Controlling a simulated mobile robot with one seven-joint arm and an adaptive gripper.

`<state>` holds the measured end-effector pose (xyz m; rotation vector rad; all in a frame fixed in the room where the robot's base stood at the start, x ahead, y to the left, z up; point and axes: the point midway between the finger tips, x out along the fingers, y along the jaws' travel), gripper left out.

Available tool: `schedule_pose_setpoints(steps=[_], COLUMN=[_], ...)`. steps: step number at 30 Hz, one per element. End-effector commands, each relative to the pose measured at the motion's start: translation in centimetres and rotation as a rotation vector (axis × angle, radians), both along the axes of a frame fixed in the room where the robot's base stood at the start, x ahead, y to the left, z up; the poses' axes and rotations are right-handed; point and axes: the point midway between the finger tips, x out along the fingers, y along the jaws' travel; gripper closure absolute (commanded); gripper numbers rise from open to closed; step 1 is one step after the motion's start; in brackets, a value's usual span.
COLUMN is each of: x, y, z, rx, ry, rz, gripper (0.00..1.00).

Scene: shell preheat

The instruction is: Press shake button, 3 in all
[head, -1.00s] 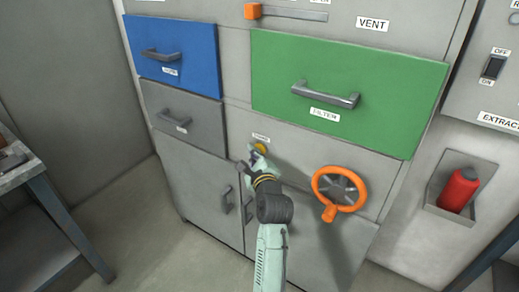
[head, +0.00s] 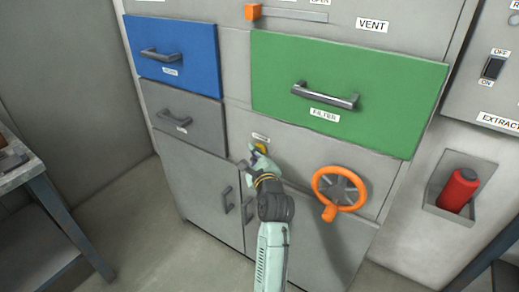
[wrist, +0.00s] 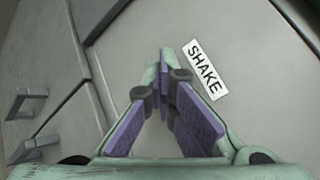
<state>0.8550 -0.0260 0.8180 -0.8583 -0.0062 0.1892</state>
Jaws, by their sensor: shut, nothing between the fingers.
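The yellow shake button (head: 261,148) is on the grey cabinet front, below the green drawer and left of the orange handwheel, partly covered by my gripper in the head view. Its small label sits just above it. In the wrist view the SHAKE label (wrist: 205,69) is clear to the right of my fingertips, but the button is hidden behind them. My gripper (head: 253,152) is shut and empty, with its fingertips at the button. In the wrist view the fingers (wrist: 164,62) come together close to the panel. I cannot tell whether they touch the button or whether it is pushed in.
The orange handwheel (head: 340,189) is right of my gripper. The green filter drawer (head: 390,85) is above, with the blue drawer (head: 185,70) and grey drawer (head: 200,115) to the upper left. Cabinet door handles (head: 227,200) are below. A red bottle (head: 458,190) sits in a holder at right.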

Motion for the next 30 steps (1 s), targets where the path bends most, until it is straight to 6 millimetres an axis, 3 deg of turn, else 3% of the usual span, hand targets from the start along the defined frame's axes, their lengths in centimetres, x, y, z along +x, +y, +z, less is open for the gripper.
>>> schedule_pose_setpoints(steps=[20, 30], x=[-1.5, -4.2], y=[1.1, 3.1], z=[0.0, 0.2], rx=[0.000, 0.000], ry=[0.001, 0.002], rz=[0.000, 0.001], gripper=[1.00, 1.00])
